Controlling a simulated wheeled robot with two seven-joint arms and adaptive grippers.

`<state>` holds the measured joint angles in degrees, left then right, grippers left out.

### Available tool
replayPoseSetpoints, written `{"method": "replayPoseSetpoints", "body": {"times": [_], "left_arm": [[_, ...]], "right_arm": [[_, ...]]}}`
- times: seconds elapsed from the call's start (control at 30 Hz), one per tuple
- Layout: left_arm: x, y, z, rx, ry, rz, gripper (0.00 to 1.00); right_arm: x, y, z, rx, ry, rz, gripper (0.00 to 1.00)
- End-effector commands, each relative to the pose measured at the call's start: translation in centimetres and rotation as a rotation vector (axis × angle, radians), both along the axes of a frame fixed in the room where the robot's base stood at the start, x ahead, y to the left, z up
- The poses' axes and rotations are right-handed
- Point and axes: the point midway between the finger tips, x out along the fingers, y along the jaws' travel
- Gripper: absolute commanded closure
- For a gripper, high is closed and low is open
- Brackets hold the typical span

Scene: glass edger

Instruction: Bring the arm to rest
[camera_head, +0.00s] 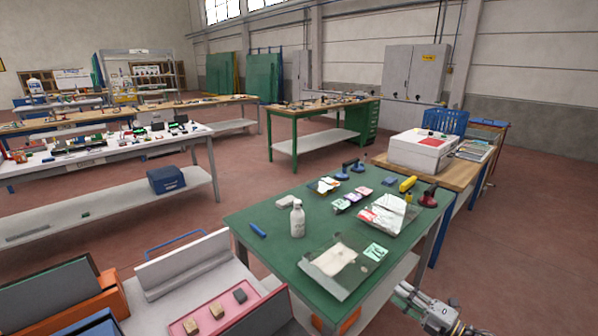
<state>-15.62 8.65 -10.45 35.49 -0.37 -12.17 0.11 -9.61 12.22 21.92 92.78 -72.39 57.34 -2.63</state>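My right gripper (438,314) shows at the bottom edge, right of the middle, as grey metal and dark parts. It is beside the front right side of the green-topped table (262,222), lower in the picture than the tabletop. I see nothing held in it, but its fingers are too small and cut off to tell whether they are open or shut. My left gripper is not in view.
The table carries a white bottle (297,219), a clear tray (318,277), a yellow tool (407,184) and suction cups. A grey machine with a pink tray (212,318) stands at lower left. Red floor (530,240) is clear on the right.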

Motion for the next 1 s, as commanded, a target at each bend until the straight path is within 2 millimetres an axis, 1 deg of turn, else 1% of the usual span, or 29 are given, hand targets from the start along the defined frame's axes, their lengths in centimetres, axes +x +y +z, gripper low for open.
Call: {"method": "replayPoseSetpoints", "body": {"times": [0.17,0.27,0.33,0.47,0.5,0.57,0.67,0.77,0.8,0.87,0.9,0.97,1.0], "left_arm": [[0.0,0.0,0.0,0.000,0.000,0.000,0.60],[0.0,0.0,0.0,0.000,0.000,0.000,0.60],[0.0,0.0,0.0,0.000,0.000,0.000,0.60],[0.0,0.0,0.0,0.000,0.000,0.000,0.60],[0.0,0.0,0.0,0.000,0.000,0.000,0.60],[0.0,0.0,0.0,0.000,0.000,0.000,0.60],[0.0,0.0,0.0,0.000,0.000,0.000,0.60],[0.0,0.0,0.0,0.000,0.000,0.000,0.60],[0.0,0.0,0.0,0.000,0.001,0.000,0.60],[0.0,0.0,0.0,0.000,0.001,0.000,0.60],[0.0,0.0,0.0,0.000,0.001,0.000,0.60],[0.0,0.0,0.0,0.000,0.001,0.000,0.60],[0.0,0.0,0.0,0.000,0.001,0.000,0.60]], "right_arm": [[1.1,-1.7,0.2,0.022,0.003,-0.092,0.70],[2.0,-3.3,0.8,0.068,-0.001,-0.172,0.70],[2.5,-4.8,0.7,0.113,0.006,-0.238,0.70],[3.1,-7.9,-0.7,0.215,0.039,-0.368,0.70],[3.2,-8.9,-1.3,0.249,0.054,-0.409,0.70],[3.3,-10.2,-2.7,0.299,0.083,-0.468,0.70],[3.2,-12.1,-5.6,0.387,0.143,-0.566,0.70],[2.6,-13.6,-9.4,0.475,0.218,-0.664,0.70],[2.3,-14.1,-11.1,0.510,0.253,-0.703,0.70],[1.7,-14.7,-13.8,0.559,0.309,-0.761,0.70],[1.2,-14.9,-15.6,0.588,0.346,-0.797,0.70],[0.3,-15.1,-18.2,0.630,0.401,-0.847,0.70],[-0.3,-15.2,-20.0,0.656,0.438,-0.880,0.70]]}}
